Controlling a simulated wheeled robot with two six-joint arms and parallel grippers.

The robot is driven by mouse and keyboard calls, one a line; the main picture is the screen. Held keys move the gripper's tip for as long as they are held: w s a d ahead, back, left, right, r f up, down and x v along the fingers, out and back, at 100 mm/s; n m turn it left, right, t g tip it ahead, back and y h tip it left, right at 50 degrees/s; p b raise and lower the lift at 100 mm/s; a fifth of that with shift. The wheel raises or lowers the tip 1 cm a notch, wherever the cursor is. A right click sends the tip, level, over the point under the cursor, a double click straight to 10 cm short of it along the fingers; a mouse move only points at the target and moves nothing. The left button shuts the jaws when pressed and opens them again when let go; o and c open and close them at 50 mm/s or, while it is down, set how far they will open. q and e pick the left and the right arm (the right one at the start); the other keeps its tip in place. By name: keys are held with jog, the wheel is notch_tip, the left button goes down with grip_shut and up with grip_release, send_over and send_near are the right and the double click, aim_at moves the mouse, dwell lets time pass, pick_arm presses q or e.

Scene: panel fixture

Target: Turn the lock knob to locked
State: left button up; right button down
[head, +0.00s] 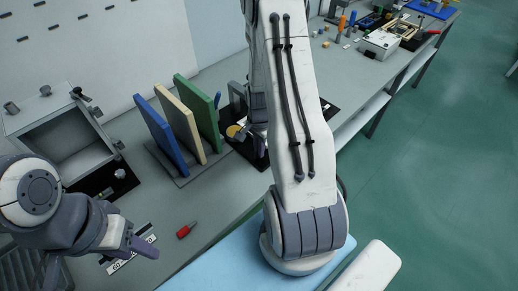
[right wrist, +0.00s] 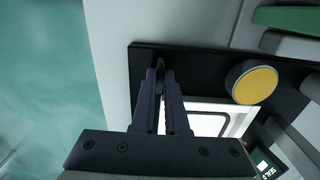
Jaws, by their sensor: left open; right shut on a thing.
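In the right wrist view, the black panel (right wrist: 140,58) lies under my right gripper (right wrist: 160,75). The gripper's fingers are close together on a small dark piece between their tips, which looks like the lock knob (right wrist: 160,62). Most of the knob is hidden by the fingers, so its angle cannot be read. In the head view the panel (head: 248,152) shows partly beside my right arm, which hides the knob. My left gripper (head: 143,246) is at the lower left, open, away from the panel.
A round yellow button (right wrist: 255,84) sits right of the knob, near a white-lit frame (right wrist: 215,120). In the head view, blue, cream and green boards (head: 185,125) stand in a rack beside the panel.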

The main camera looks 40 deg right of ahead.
jog(key=c, duration=0.9)
grip_release()
jog(key=shift+c, duration=0.2)
notch_tip(320, 180, up, 11)
jog(key=shift+f+b, duration=0.2)
jog(key=shift+b, duration=0.15)
jog(key=s+a+r+n, duration=0.1)
jog(key=a+r+n, duration=0.3)
jog(key=a, duration=0.5)
jog(key=a+r+n, duration=0.3)
jog(key=a+n, duration=0.3)
jog(key=a, duration=0.3)
jog(key=s+a+r+n+y, duration=0.1)
jog(key=s+a+r+n, duration=0.3)
jog(key=s+a+n, duration=0.8)
jog(key=s+n, duration=0.2)
jog(key=s, duration=0.2)
jog(key=shift+a+r+n, duration=0.2)
jog(key=shift+a+n, duration=0.1)
jog(key=shift+a, duration=0.1)
